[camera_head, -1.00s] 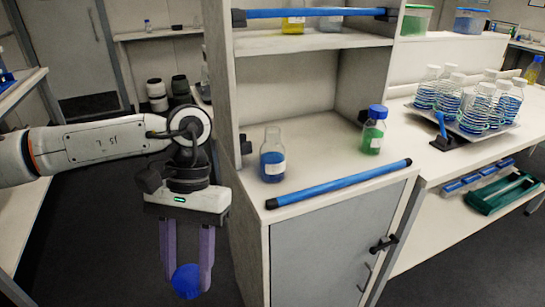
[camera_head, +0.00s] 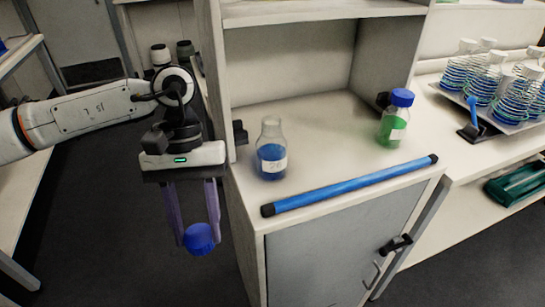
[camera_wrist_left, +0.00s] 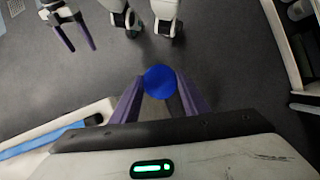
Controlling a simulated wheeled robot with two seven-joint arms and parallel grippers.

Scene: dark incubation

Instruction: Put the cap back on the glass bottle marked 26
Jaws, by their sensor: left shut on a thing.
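My left gripper (camera_head: 200,230) is shut on a round blue cap (camera_head: 202,239), held over the floor left of the cabinet. In the left wrist view the cap (camera_wrist_left: 160,82) sits between the purple fingertips. An uncapped clear glass bottle (camera_head: 271,150) with blue liquid and a white label stands upright on the cabinet's counter, right of and apart from the gripper.
A blue-capped bottle of green liquid (camera_head: 393,122) stands farther right on the counter. A blue handle bar (camera_head: 350,185) runs along its front edge. A side panel (camera_head: 212,80) and upper shelf (camera_head: 320,13) bound the space behind. A tray with several bottles (camera_head: 500,115) is at right.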

